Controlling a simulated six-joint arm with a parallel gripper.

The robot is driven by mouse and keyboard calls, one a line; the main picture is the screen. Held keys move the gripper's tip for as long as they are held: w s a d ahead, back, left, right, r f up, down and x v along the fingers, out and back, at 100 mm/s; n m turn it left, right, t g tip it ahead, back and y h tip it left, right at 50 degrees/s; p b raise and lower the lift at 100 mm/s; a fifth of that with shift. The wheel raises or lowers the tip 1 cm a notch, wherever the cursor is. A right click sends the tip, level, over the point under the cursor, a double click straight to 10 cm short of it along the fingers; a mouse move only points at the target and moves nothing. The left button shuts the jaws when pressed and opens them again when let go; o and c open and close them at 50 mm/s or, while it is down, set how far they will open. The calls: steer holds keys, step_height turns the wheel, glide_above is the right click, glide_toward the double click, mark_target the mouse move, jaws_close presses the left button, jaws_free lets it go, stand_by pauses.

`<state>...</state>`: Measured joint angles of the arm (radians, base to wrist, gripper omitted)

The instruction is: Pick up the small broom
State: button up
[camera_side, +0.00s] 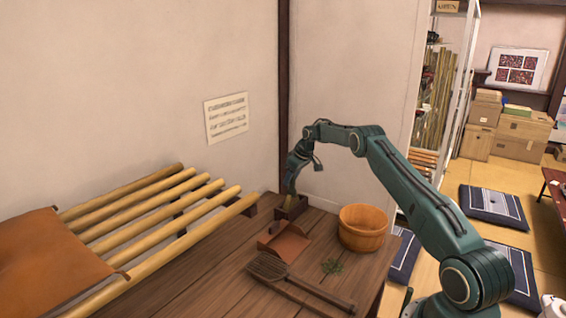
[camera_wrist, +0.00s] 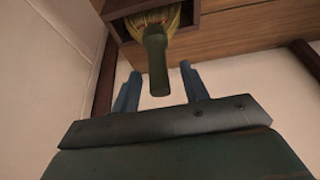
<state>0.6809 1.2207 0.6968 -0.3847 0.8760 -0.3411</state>
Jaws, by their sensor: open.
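The small broom (camera_wrist: 156,62) has a dark green handle and yellowish bristles. In the wrist view its bristle end sits in a dark wooden box (camera_wrist: 120,7), and its handle sticks out toward my gripper. My gripper (camera_wrist: 160,71) is open, with its two blue fingers on either side of the handle in the picture. A gap shows on each side, and I cannot tell how deep the handle lies between them. In the side view my gripper (camera_side: 292,184) hangs just above the small box (camera_side: 293,209) at the back of the table; the broom is largely hidden there.
A brown dustpan (camera_side: 285,243) lies in front of the box. A wooden tub (camera_side: 363,228) stands to its right. A bamboo rack (camera_side: 150,212) fills the left. The wall is close behind.

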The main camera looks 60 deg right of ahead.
stand_by(0.3)
jaws_close()
steer(key=shift+r, duration=0.2)
step_height(320, 180, up, 9)
steer(key=shift+f, duration=0.1)
steer(key=shift+r, duration=0.45)
stand_by(0.8)
